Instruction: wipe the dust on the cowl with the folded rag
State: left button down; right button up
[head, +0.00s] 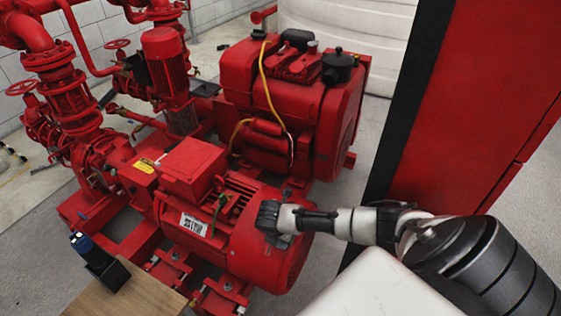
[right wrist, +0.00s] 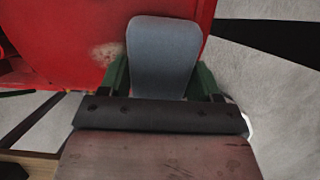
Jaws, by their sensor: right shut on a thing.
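The red cowl (head: 262,262) is the rounded end of the red motor in the lower middle of the head view. It also fills the upper left of the right wrist view (right wrist: 60,40). A pale dust patch (right wrist: 107,54) shows on it there, just left of the rag. My right gripper (head: 276,226) is at the cowl, with its green fingers shut on the folded blue-grey rag (right wrist: 164,50). The rag's far end overlaps the cowl in the wrist view; I cannot tell whether it touches. My left gripper is not in view.
A red engine (head: 290,100) with a yellow cable stands behind the motor. Red pipes and valves (head: 70,100) fill the left. A wooden surface (head: 135,298) with a dark holder (head: 105,268) is at lower left. A red and black cabinet (head: 470,110) stands right.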

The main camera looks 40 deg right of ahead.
jog(key=shift+w+a+f+b, duration=0.1)
jog(key=shift+w+a+b, duration=0.15)
jog(key=shift+w, duration=0.25)
jog(key=shift+w+a+b, duration=0.1)
jog(key=shift+w+a, duration=0.1)
jog(key=shift+w, duration=0.3)
jog(key=shift+w+a+b, duration=0.2)
jog(key=shift+w+a, duration=0.1)
jog(key=shift+w, duration=0.35)
jog(key=shift+w+a+b, duration=0.2)
jog(key=shift+w+a, duration=0.05)
jog(key=shift+w, duration=0.45)
jog(key=shift+w+a+b, duration=0.2)
jog(key=shift+w+a, duration=0.1)
jog(key=shift+w, duration=0.35)
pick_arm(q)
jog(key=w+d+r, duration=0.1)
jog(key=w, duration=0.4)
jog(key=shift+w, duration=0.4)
pick_arm(e)
jog(key=shift+w+a, duration=0.2)
jog(key=shift+w, duration=0.3)
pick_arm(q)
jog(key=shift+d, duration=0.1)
